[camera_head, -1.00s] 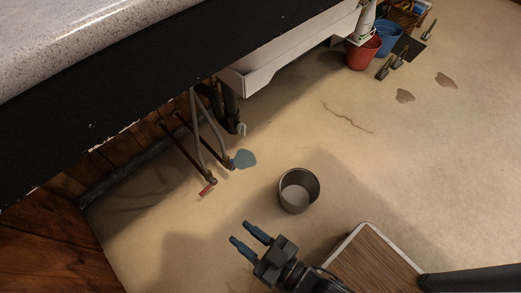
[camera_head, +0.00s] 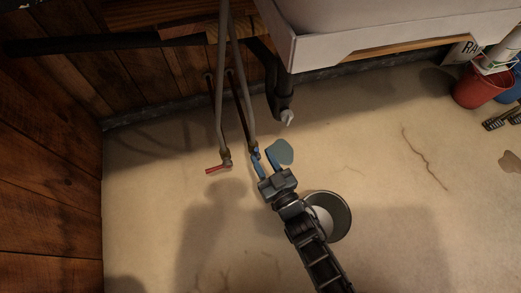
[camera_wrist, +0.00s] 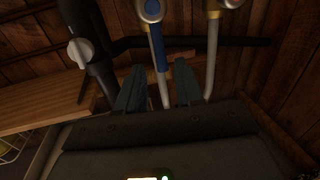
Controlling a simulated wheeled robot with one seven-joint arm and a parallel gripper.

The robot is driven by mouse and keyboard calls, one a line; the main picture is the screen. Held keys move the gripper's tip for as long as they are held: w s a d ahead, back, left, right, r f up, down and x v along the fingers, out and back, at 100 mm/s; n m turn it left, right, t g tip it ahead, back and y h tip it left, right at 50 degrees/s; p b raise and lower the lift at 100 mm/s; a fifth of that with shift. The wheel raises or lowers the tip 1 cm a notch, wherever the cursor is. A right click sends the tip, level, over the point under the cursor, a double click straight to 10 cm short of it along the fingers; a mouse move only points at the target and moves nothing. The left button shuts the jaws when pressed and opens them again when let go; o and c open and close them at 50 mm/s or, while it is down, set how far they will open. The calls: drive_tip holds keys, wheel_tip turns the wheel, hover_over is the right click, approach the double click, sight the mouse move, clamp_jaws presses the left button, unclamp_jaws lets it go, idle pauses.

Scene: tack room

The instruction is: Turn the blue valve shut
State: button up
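The blue valve (camera_head: 256,152) sits at the lower end of the right-hand pipe under the sink. In the wrist view its long blue lever (camera_wrist: 160,50) points down the picture, its lower end between my fingertips. My gripper (camera_head: 264,163) is at the valve in the head view. In the wrist view my gripper (camera_wrist: 159,68) is open, one finger on each side of the lever, with gaps visible; I cannot tell whether either touches. The fingers partly hide the valve in the head view.
The red-handled valve (camera_head: 217,168) is close on the left. A metal bucket (camera_head: 343,222) stands beside my arm. The sink (camera_head: 350,45) overhangs above.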

sight(257, 152)
drive_tip(key=shift+b+x, duration=0.9)
drive_tip(key=shift+x, duration=1.15)
drive_tip(key=shift+a, duration=0.1)
clamp_jaws()
drive_tip(key=shift+s, duration=0.1)
